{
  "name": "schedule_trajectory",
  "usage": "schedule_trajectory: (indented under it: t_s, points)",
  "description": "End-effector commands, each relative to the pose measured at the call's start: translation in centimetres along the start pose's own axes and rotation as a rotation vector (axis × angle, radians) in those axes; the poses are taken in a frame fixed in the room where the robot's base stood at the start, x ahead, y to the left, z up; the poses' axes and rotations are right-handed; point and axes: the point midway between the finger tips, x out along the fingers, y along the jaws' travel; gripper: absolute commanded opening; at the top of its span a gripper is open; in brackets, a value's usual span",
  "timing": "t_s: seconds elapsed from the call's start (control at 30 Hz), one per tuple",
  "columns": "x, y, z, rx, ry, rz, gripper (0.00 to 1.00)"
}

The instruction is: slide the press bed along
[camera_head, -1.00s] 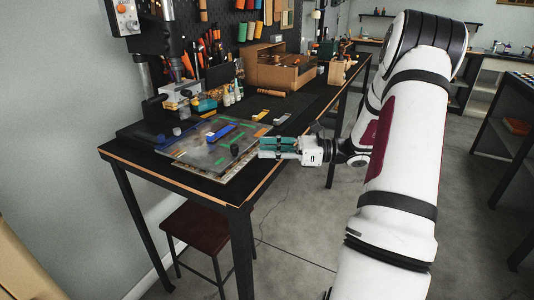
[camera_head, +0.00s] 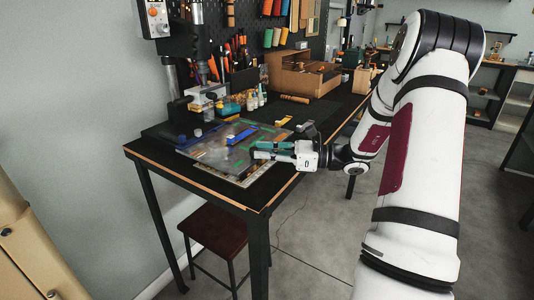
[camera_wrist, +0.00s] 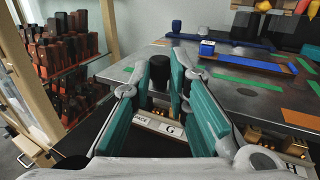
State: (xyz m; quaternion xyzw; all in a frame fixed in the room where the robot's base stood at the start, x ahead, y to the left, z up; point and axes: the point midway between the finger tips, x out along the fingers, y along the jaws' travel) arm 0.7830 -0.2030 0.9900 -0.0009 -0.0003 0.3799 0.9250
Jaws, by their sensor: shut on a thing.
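The press bed is a flat grey metal plate (camera_head: 205,148) on the near end of the black workbench, beneath the press. It also shows in the wrist view (camera_wrist: 222,95), with green, orange and blue strips on it. A black cylindrical knob (camera_wrist: 159,70) stands upright at the plate's near edge. My gripper (camera_wrist: 157,88) has its teal fingers on either side of this knob and is shut on it. In the head view my gripper (camera_head: 262,150) is at the plate's right edge; the knob is not clear there.
The press (camera_head: 196,50) stands at the back left of the bench. Small bottles (camera_head: 255,100) and a cardboard box (camera_head: 303,75) stand behind the plate. A brown stool (camera_head: 215,230) is under the bench. Floor to the bench's right is open.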

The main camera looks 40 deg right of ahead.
Motion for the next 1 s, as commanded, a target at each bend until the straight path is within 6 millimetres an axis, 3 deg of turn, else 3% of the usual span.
schedule_trajectory:
  t_s: [0.23, 1.0]
  points:
    - [0.7, 0.6, -0.1, 0.006, -0.001, 0.023, 0.00]
    - [5.4, -1.1, -0.2, 0.009, -0.006, 0.031, 0.00]
